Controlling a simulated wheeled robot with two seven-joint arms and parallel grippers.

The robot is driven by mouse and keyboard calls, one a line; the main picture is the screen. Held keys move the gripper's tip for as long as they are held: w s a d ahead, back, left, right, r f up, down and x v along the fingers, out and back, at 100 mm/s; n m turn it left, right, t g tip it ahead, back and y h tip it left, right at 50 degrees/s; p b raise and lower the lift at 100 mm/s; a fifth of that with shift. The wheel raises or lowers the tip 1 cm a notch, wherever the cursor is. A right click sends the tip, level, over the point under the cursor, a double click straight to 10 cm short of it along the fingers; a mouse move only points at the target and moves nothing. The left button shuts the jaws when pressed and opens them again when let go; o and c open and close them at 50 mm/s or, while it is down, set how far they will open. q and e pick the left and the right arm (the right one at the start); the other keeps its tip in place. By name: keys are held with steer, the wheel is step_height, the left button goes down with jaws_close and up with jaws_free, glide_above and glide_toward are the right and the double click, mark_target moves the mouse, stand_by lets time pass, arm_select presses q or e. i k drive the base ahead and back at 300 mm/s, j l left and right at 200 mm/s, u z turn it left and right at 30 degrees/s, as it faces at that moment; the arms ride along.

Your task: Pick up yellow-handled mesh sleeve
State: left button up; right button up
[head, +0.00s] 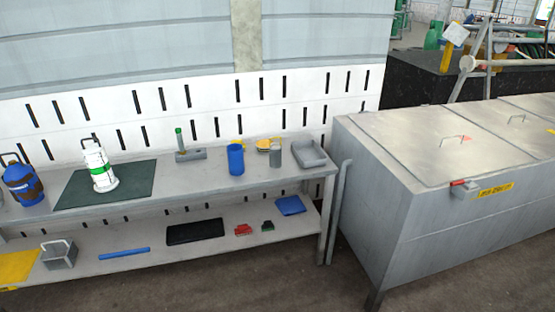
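A small grey cylinder (275,154) stands upright near the right end of the bench's upper shelf. A yellow piece (263,144) shows just behind it to the left; I cannot tell whether the two are joined. This pair may be the yellow-handled mesh sleeve, but any mesh is too small to make out. A blue cylinder (236,160) stands to their left, with a bit of yellow at its top. Neither of my grippers shows in the head view.
The metal bench (210,182) holds a white canister (100,170) on a dark green mat (138,183), a blue canister (22,184), a grey block with a green-topped post (190,154) and a grey tray (310,155). A large metal chest (380,190) stands right.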

mark_target(275, 148)
steer(key=i, duration=2.3)
steer(key=l+z, duration=0.05)
steer(key=l, duration=0.05)
